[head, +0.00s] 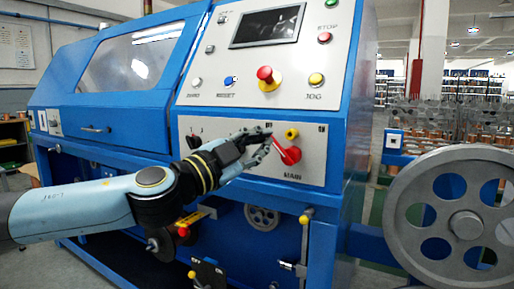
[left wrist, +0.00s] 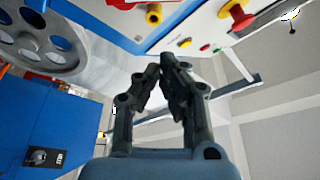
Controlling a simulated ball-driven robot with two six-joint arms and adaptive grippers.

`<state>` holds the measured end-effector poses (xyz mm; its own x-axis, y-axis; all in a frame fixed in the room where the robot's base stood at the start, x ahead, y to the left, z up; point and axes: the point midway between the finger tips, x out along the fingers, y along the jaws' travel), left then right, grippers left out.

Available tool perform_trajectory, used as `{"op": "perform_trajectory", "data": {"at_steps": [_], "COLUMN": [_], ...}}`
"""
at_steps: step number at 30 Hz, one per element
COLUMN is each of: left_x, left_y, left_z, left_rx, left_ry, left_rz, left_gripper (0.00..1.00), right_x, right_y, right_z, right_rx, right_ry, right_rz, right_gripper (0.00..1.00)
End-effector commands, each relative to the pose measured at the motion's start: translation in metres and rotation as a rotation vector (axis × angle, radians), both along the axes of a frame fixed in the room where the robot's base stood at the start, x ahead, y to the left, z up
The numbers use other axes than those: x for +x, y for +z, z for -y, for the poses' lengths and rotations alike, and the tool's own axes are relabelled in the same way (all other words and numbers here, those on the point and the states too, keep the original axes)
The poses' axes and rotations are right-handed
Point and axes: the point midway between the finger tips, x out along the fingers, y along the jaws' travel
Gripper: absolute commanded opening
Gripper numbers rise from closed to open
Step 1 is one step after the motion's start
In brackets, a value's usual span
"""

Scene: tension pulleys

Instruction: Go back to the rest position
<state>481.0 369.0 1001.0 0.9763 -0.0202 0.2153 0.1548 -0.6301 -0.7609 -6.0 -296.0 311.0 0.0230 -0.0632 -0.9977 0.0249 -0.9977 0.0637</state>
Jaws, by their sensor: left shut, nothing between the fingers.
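My left arm comes in from the left in the head view. My left gripper (head: 262,142) is in front of the lower white panel (head: 230,137), just left of the red MAIN switch (head: 290,154). It overlaps part of that panel in the picture; I cannot tell whether it touches. In the left wrist view the two dark fingers (left wrist: 168,68) are closed together at the tips with nothing between them. My right gripper is in neither view.
The blue machine (head: 110,150) carries a screen (head: 268,27), a red stop knob (head: 268,76) and a yellow JOG button (head: 316,79). A large grey wheel (head: 465,225) stands at the right; it also shows in the left wrist view (left wrist: 33,42). Shelves stand behind.

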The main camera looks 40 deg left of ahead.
Motion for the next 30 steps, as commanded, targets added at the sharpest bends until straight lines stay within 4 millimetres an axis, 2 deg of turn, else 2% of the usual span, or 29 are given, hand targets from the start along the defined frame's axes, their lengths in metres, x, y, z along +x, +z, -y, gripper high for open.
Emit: {"op": "perform_trajectory", "data": {"at_steps": [4, 15, 17, 20, 23, 24, 26, 27, 29, 30], "left_x": [-0.01, -0.012, -0.01, -0.006, -0.011, -0.017, -0.029, -0.039, -0.058, -0.072], "left_y": [-0.001, -0.001, -0.02, -0.074, -0.15, -0.182, -0.23, -0.262, -0.31, -0.34], "left_z": [0.001, -0.001, -0.015, -0.049, -0.083, -0.094, -0.107, -0.113, -0.118, -0.119], "left_rx": [0.0, -0.038, -0.074, -0.161, -0.246, -0.277, -0.322, -0.35, -0.394, -0.421], "left_ry": [-0.004, 0.013, 0.065, 0.167, 0.28, 0.323, 0.381, 0.417, 0.466, 0.497], "left_rz": [0.002, 0.009, -0.014, -0.105, -0.236, -0.293, -0.38, -0.438, -0.527, -0.586], "left_gripper": [0.0, 0.0, 0.0, 0.0, 0.0, 0.0, 0.0, 0.0, 0.0, 0.0], "right_x": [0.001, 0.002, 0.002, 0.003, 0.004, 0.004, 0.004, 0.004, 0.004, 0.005], "right_y": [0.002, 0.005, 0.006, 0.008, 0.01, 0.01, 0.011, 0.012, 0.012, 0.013], "right_z": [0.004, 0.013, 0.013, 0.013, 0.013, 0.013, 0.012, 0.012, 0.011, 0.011], "right_rx": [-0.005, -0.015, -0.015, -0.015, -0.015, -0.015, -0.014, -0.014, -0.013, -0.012], "right_ry": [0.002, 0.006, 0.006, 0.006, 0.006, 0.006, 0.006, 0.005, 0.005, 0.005], "right_rz": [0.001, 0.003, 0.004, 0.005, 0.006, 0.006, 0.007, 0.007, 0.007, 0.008], "right_gripper": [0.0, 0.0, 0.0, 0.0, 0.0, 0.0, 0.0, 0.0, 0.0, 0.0]}}
